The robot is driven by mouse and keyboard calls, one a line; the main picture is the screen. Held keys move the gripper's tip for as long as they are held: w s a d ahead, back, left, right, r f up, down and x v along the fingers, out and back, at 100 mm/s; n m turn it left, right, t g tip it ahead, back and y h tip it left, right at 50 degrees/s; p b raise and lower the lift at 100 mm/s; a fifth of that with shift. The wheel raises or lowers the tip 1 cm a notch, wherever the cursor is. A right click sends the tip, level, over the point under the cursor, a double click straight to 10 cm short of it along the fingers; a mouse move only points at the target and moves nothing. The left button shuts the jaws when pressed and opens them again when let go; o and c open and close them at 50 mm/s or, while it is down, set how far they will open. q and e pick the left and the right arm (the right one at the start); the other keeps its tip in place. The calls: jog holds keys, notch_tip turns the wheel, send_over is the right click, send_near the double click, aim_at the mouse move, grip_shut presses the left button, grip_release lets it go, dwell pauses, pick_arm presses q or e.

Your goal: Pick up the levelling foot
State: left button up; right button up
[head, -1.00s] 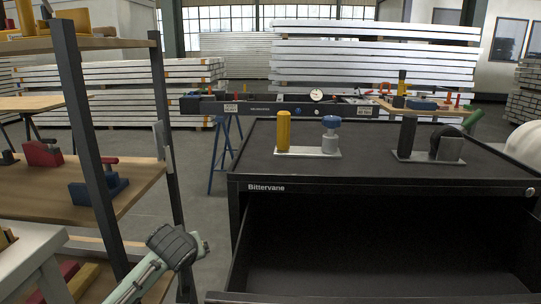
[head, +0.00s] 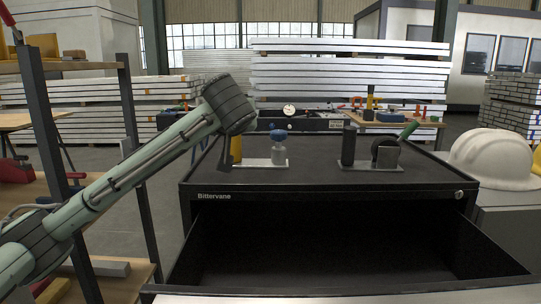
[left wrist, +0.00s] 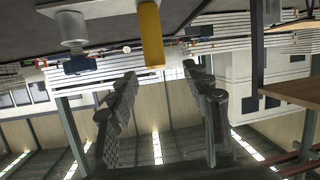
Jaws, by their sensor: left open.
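On the black cabinet top, a pale base plate (head: 264,163) carries an upright yellow cylinder (head: 237,149) and a grey post with a blue knob (head: 279,146). I cannot tell for certain which part is the levelling foot. My left gripper (head: 225,160) hangs at the left end of the plate, close to the yellow cylinder and partly covering it. The left wrist view is upside down. There the open, empty jaws (left wrist: 160,70) point toward the yellow cylinder (left wrist: 151,35), its top end showing between the fingertips. The blue knob (left wrist: 80,64) is to its left. My right gripper is out of view.
A second plate with a black cylinder (head: 348,146) and a black wheel-like part (head: 385,152) stands to the right. The Bittervane cabinet's drawer (head: 330,250) is open and looks empty. A white helmet (head: 490,158) is at right. A shelf post (head: 42,130) stands left.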

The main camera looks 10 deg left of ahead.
aim_at(235, 147)
pick_arm(q)
jog(key=f, duration=0.1)
jog(key=d+f, duration=0.1)
jog(key=f, duration=0.1)
jog(key=shift+s+d+g, duration=0.15)
jog(key=shift+s+g, duration=0.2)
jog(key=shift+g, duration=0.05)
jog(key=shift+w+a+f+m, duration=0.15)
jog(key=shift+w+a+f, duration=0.1)
jog(key=shift+w, duration=0.15)
jog(key=shift+w+a+f+m, duration=0.1)
jog(key=shift+w+f+m, duration=0.1)
jog(key=shift+w, duration=0.2)
jog(key=shift+w+a+f, duration=0.2)
jog(key=shift+w+f, duration=0.05)
jog(key=shift+w, duration=0.2)
jog(key=p+x, duration=0.1)
jog(key=x, duration=0.2)
jog(key=shift+w+a+f, duration=0.15)
jog(key=shift+a+f, duration=0.05)
jog(key=shift+f, duration=0.1)
jog(key=shift+w+a+f, duration=0.1)
jog(key=shift+w+f, duration=0.2)
jog(key=shift+w, duration=0.2)
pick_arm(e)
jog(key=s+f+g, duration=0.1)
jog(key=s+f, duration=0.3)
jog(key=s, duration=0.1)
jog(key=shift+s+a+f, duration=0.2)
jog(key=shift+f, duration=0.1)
